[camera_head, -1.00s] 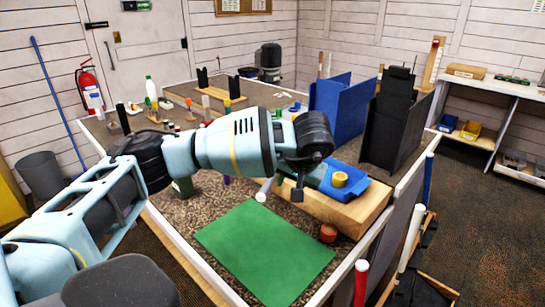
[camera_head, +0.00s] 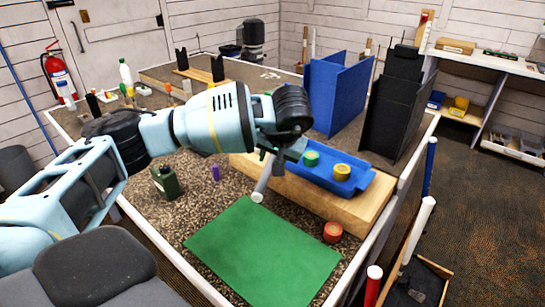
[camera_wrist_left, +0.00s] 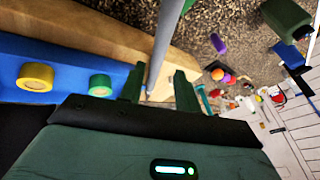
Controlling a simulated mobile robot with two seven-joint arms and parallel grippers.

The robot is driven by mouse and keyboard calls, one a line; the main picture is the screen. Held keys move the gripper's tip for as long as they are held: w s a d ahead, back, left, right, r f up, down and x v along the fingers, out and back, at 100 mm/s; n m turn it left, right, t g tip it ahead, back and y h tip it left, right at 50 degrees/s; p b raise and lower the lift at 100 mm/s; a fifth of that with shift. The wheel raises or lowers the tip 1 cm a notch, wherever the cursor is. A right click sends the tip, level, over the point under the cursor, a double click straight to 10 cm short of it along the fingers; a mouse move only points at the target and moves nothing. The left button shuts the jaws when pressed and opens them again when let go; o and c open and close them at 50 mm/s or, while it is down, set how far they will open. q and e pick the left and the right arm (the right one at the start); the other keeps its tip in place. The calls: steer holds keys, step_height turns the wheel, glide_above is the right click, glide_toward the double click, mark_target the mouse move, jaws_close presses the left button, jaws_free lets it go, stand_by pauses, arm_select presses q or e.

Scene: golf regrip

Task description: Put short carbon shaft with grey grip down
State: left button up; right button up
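A short grey shaft shows in the head view (camera_head: 261,187) as a slanting cylinder with a pale end at the green mat's far corner. In the left wrist view the grey shaft (camera_wrist_left: 164,45) runs from the top edge down between the two green fingers. My left gripper (camera_head: 276,157) is above the wooden block's left end, over the shaft. In the wrist view its fingers (camera_wrist_left: 159,88) stand apart, with gaps visible on both sides of the shaft. The shaft's upper end is hidden by the gripper. My right gripper is not in view.
The green mat (camera_head: 262,256) is bare. A blue tray (camera_head: 325,178) with green and yellow tape rolls lies on the wooden block (camera_head: 335,205). A red roll (camera_head: 333,232) is beside the mat. A dark green bottle (camera_head: 167,182) stands at left; blue and black stands are behind.

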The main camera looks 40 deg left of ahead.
mark_target(268, 171)
arm_select(q)
steer(key=shift+x, duration=3.6)
steer(key=shift+w+d, duration=0.1)
steer(key=shift+w, duration=0.05)
jaws_close()
